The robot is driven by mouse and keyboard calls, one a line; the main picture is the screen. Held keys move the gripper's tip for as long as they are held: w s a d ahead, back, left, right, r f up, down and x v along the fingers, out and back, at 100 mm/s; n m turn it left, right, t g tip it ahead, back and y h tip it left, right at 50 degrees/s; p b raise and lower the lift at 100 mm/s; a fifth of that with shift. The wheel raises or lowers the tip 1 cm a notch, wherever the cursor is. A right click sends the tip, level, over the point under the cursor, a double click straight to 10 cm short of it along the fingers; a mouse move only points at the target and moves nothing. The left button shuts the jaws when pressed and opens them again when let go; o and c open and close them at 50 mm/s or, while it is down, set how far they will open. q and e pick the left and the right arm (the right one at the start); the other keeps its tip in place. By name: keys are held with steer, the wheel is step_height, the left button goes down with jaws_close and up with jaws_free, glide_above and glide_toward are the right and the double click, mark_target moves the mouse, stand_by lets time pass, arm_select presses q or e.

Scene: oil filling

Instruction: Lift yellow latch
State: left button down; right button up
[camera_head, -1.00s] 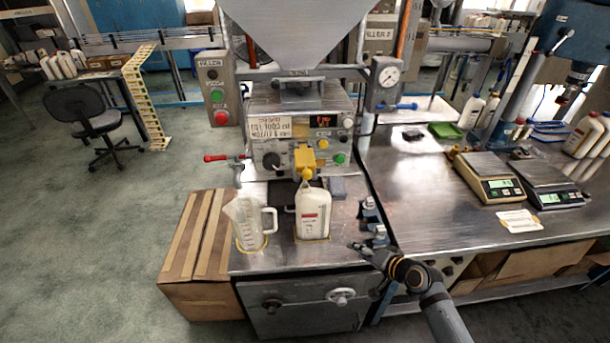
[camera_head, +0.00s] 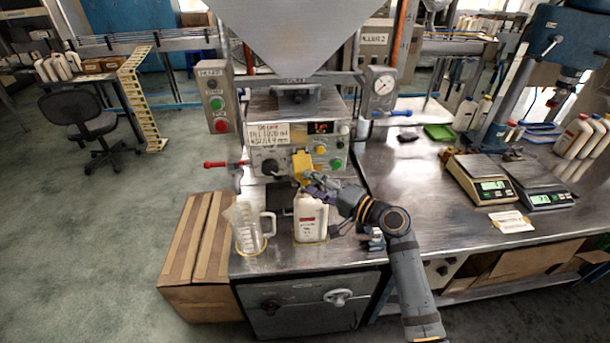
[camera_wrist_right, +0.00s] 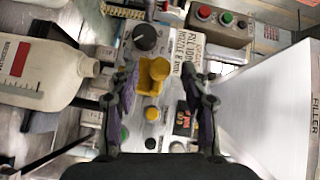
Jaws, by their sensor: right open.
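The yellow latch (camera_head: 303,163) is on the front of the filling machine, above a white bottle (camera_head: 311,218). My right gripper (camera_head: 311,180) is at the latch, just in front of and below it, partly hiding it. In the right wrist view the yellow latch (camera_wrist_right: 153,75) lies between the two fingers of the open right gripper (camera_wrist_right: 160,92), with visible gaps on both sides. The white bottle (camera_wrist_right: 40,65) is at the left there, beside the gripper. My left gripper is not in view.
A clear measuring jug (camera_head: 247,228) stands left of the bottle. A red-handled valve (camera_head: 222,164) sticks out left of the machine panel. Scales (camera_head: 481,178) stand on the right bench. A steel hopper (camera_head: 290,35) hangs above.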

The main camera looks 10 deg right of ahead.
mark_target(303, 169)
steer(key=shift+p+x, duration=0.3)
steer(key=shift+x, duration=1.1)
steer(key=shift+f, duration=0.1)
jaws_close()
